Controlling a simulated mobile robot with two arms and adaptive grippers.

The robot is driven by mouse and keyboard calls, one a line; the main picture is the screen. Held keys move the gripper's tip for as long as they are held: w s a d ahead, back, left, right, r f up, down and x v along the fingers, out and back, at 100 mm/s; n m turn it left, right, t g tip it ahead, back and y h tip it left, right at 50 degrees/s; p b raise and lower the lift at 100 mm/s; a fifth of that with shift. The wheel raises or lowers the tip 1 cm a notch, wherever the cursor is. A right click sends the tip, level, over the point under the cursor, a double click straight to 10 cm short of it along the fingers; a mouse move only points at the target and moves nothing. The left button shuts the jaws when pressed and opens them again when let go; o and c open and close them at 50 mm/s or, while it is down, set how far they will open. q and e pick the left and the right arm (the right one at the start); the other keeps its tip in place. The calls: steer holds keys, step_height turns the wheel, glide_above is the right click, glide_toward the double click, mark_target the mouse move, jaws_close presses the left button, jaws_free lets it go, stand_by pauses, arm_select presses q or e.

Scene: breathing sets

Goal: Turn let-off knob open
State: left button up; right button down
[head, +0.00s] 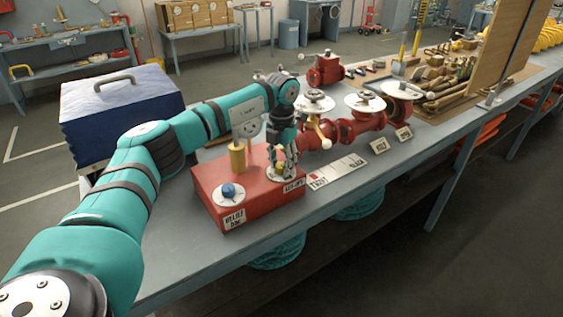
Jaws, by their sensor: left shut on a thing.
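A red box (236,208) stands on the grey bench, with a blue knob (229,190) on a white dial at its front left. A second white dial (270,177) with a yellow knob (279,167), apparently the let-off knob, is at its right end, beside a small label (293,186) that is hard to read. My left gripper (281,168) points down over this dial. It is shut on the yellow knob, and its fingers hide much of it. I cannot tell how far the knob is turned. My right gripper is out of view.
A yellow cylinder (237,157) and an upright gauge plate (247,118) stand on the box behind the gripper. Red valves with white handwheels (365,102) stand to the right. A label strip (337,173) lies in front of them. A wooden tray of tools (450,85) is farther right.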

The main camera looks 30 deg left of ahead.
mark_target(282, 164)
arm_select(q)
steer(key=shift+r+n, duration=0.1)
steer(key=shift+n, duration=0.6)
steer(key=o, duration=1.1)
steer(key=shift+o, duration=0.2)
step_height(282, 164, up, 12)
